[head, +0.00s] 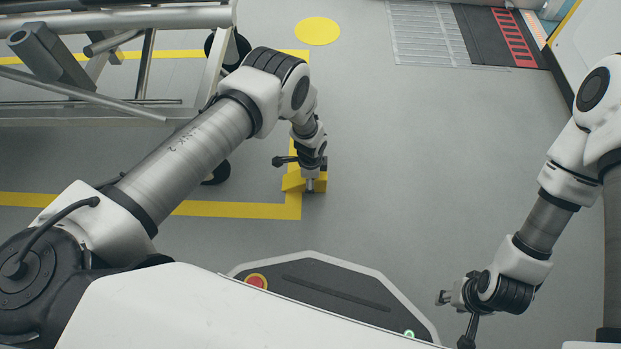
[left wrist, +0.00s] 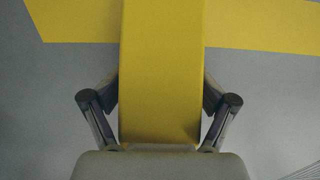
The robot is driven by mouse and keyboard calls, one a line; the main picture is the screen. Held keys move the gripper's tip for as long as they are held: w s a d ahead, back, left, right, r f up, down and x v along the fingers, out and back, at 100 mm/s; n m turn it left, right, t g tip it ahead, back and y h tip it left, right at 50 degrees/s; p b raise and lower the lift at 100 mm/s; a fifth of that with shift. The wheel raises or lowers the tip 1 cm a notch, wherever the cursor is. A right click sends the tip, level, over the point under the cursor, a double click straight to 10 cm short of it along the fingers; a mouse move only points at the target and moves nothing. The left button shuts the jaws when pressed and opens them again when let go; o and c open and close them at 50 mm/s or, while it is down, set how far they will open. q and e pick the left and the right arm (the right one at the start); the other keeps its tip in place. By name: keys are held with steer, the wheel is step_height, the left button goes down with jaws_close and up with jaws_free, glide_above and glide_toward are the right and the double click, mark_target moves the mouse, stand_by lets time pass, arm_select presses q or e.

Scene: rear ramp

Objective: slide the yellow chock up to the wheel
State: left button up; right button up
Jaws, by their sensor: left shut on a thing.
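The yellow chock (head: 292,183) is on the floor at the corner of a yellow floor line, partly hidden under my left gripper (head: 311,186). In the left wrist view the chock (left wrist: 160,75) runs up between the two fingers, and the gripper is shut on it. A black wheel (head: 217,174) of the metal trolley shows left of the chock, with a clear gap, partly hidden behind my left arm. Another dark wheel (head: 238,46) shows farther back. My right gripper (head: 455,320) is at the lower right, its fingers spread and empty.
The metal-framed trolley (head: 180,18) fills the upper left. Yellow lines (head: 235,210) mark the floor around it, and a yellow disc (head: 317,31) lies beyond. A grating and dark ramp (head: 490,35) are at the upper right. The middle floor is clear.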

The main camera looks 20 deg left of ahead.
arm_select(q)
steer(key=shift+s+a, duration=0.2)
steer(key=shift+a, duration=0.45)
steer(key=shift+c, duration=0.3)
steer(key=o, duration=1.7)
steer(key=shift+s+a+f, duration=0.1)
steer(key=shift+a, duration=0.05)
steer(key=shift+c, duration=0.2)
step_height(320, 180, up, 12)
steer(key=shift+r, duration=0.1)
